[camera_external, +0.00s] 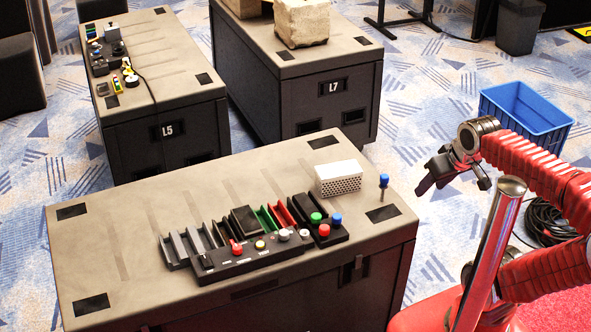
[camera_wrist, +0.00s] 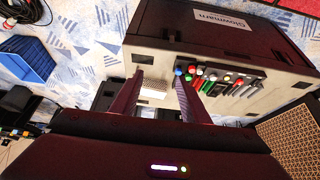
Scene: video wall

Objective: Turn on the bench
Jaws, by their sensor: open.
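The near bench (camera_external: 130,230) has a grey top and dark sides; its label is not readable in the external view. On it sits a black control panel (camera_external: 250,258) with a red switch, a yellow button and other knobs, beside a block with green, red and blue buttons (camera_external: 325,230). The controls also show in the wrist view (camera_wrist: 215,80). A blue-topped stick (camera_external: 384,185) stands near the bench's right end. My gripper (camera_external: 453,178) is open and empty, in the air right of the bench. Its two fingers (camera_wrist: 158,98) also show in the wrist view, apart from the controls.
A white perforated box (camera_external: 339,178) sits on the bench top, near its back right. Benches L5 (camera_external: 165,150) and L7 (camera_external: 330,95) stand behind. A blue crate (camera_external: 525,112) and coiled black cable (camera_external: 548,222) lie on the floor at right.

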